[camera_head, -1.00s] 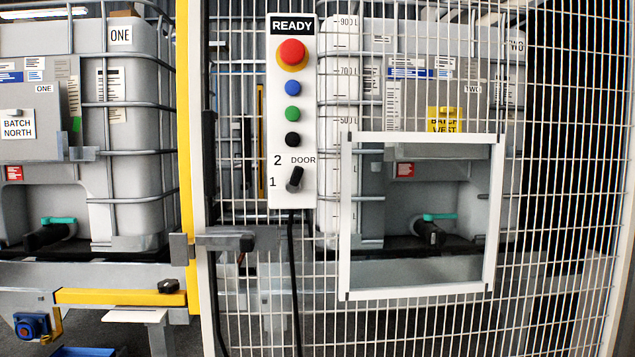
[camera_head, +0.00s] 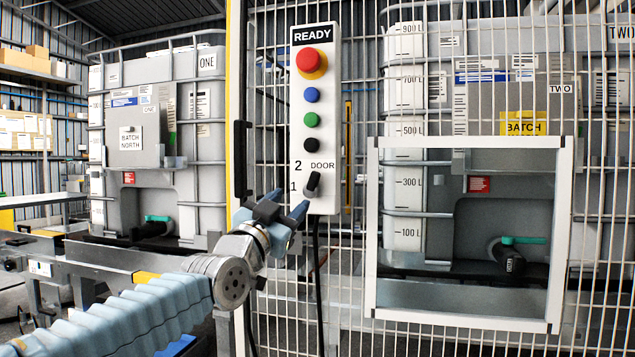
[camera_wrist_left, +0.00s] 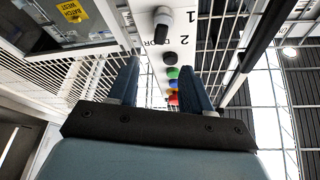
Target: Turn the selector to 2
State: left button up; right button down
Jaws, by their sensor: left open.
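The selector (camera_head: 313,184) is a black knob low on a white control panel (camera_head: 300,160), beside the printed "1" and "2" and under "DOOR". It looks tilted, its top leaning right; I cannot tell which number it is set to. In the left wrist view the selector (camera_wrist_left: 161,20) is beyond the fingertips, near the top. My left gripper (camera_head: 289,203) is open and empty, just left of and slightly below the selector, apart from it in the wrist view. My right gripper is not in view.
Above the selector are black (camera_head: 311,145), green (camera_head: 312,120) and blue (camera_head: 312,95) buttons and a red mushroom button (camera_head: 311,62). A mesh fence (camera_head: 350,300) surrounds the panel, with a white-framed opening (camera_head: 372,230) to its right. A black cable hangs below the panel.

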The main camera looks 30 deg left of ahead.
aim_at(314, 178)
pick_arm(q)
jog(key=p+x, duration=0.3)
jog(key=x, duration=0.7)
jog(key=shift+w+r, duration=0.15)
jog(key=shift+r, duration=0.05)
jog(key=shift+w, duration=0.35)
jog(key=shift+c, duration=0.2)
grip_shut()
